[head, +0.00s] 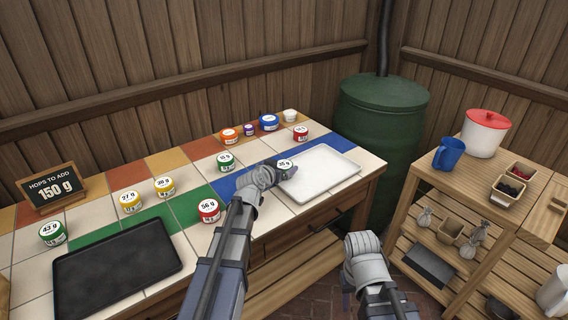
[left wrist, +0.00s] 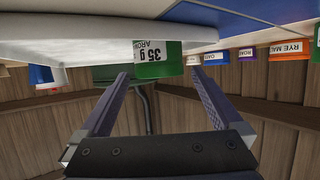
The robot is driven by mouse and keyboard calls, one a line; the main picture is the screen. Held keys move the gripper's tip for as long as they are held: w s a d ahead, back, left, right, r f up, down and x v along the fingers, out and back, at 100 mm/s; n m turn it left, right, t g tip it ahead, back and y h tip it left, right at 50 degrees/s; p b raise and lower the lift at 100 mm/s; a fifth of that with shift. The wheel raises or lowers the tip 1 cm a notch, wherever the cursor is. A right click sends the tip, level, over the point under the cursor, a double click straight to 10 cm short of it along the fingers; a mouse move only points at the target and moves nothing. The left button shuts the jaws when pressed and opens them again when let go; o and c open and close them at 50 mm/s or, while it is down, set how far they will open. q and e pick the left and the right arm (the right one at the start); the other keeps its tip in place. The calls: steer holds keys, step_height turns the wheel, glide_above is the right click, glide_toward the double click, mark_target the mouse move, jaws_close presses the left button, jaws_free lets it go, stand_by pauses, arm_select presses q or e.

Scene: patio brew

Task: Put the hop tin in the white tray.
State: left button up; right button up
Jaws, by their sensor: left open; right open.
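A green tin with a white 35 g label (head: 285,163) stands at the left end of the white tray (head: 325,182). My left gripper partly hides it in the head view, and I cannot tell whether it touches the tray. It also shows upside down in the left wrist view as a green tin (left wrist: 157,60), ahead of the gap between my fingers. My left gripper (left wrist: 161,80) is open and empty, just short of that tin; it also shows in the head view (head: 279,176). My right gripper (head: 362,246) is open, off the table's front edge, with no tin near it.
Other weight-labelled tins stand on the tiles, including a red 56 g tin (head: 208,211) and a green tin (head: 225,161). A black tray (head: 118,265) lies front left. A 150 g sign (head: 50,192) stands at left. A wooden shelf unit (head: 480,210) is at right.

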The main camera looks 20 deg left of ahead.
arm_select(q)
steer(key=p+v, duration=0.2)
steer(key=v, duration=0.6)
steer(key=shift+s+r+p, duration=0.2)
steer(key=shift+s+p, duration=0.15)
steer(key=shift+s, duration=0.15)
